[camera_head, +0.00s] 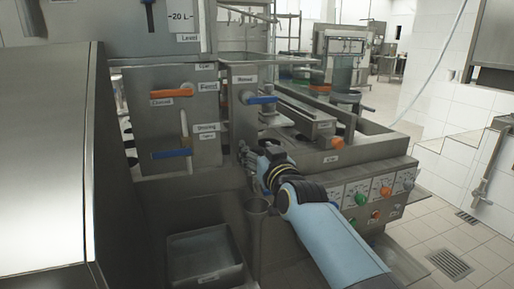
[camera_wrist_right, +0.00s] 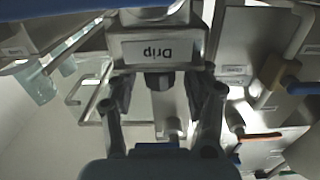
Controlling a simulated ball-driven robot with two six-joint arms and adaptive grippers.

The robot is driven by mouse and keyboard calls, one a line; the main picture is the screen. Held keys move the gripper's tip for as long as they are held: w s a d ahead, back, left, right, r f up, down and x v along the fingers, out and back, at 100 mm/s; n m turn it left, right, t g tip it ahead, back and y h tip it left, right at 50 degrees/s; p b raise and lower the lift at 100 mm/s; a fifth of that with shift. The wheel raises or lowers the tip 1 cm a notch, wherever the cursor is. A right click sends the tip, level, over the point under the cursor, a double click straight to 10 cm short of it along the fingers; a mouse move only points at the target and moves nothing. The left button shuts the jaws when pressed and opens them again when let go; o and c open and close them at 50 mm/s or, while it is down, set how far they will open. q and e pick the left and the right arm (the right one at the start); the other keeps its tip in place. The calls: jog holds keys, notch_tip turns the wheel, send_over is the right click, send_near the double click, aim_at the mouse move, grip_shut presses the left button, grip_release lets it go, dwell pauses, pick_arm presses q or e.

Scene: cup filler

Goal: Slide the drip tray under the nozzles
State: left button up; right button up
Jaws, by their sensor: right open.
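My right gripper (camera_head: 262,168) is in front of the machine, beside the column with the blue-handled lever, its arm coming in from the lower right. In the right wrist view its open fingers (camera_wrist_right: 158,92) stand on either side of a metal block with an upside-down "Drip" label (camera_wrist_right: 152,51). I cannot tell whether they touch it. In the head view the gripper and arm hide this part. A grey metal tray (camera_head: 204,257) with a small front label sits low in the machine, left of the gripper. The nozzles are not clearly visible. My left gripper is not in view.
A grey cup-like cylinder (camera_head: 257,206) is just below the right gripper. The machine front has an orange-handled lever (camera_head: 171,93) and a blue-handled lever (camera_head: 262,100). A control panel with several knobs (camera_head: 362,195) is right of the gripper. Tiled floor (camera_head: 475,238) is open at the right.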

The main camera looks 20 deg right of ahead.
jog(key=shift+w, duration=0.4)
jog(key=c, duration=1)
grip_shut()
jog(key=shift+w+f, duration=0.15)
jog(key=shift+f, duration=0.05)
